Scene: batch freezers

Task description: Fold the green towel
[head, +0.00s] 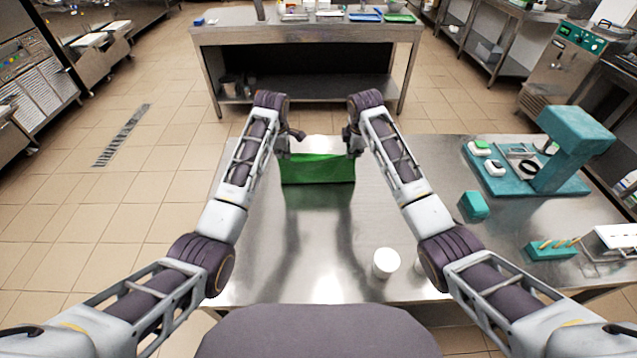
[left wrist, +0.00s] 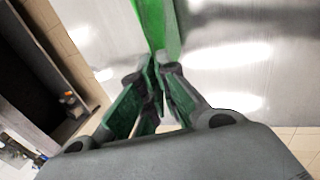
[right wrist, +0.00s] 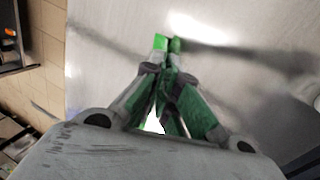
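The green towel (head: 318,168) spans between my two grippers near the far edge of the metal table, as a narrow upright-looking rectangle. My left gripper (head: 287,150) is at its left end, and my right gripper (head: 352,150) is at its right end. In the left wrist view the fingers (left wrist: 154,62) close together on the towel, which runs away as a green strip (left wrist: 158,22). In the right wrist view the fingertips (right wrist: 166,46) meet with a little bright green at them; most of the towel is hidden there behind the gripper.
A white cup (head: 386,263) stands on the table near my right forearm. To the right are a teal machine (head: 570,150), a small teal block (head: 474,206) and a teal holder (head: 551,249). The table in front of the towel is bare. Another metal table (head: 305,32) stands beyond.

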